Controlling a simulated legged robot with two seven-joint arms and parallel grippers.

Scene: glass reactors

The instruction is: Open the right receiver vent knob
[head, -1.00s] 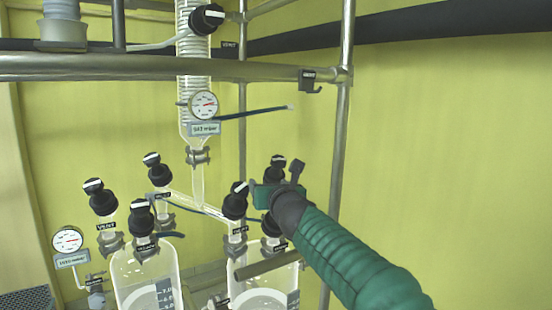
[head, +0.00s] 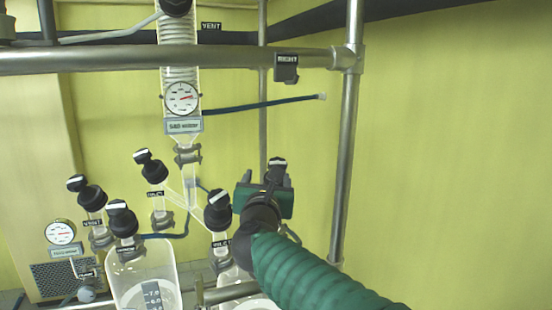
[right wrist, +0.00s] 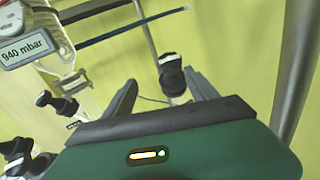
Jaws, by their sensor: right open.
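The right receiver vent knob (head: 277,168), black with a white stripe on its cap, stands at the back of the right receiver (head: 232,272). My right gripper (head: 268,192) is in front of it in the head view and hides its lower part and neck. In the right wrist view the black knob (right wrist: 172,74) lies between the two open fingers of the gripper (right wrist: 160,84), nearer the right one. No grip on it shows. The right receiver is mostly hidden behind my green arm. My left gripper is not in view.
Another black knob (head: 218,210) stands close left of my gripper. The left receiver (head: 145,280) carries several similar knobs. A blue hose (head: 265,104) and a metal rail (head: 230,58) cross above. A vertical post (head: 347,150) stands to the right.

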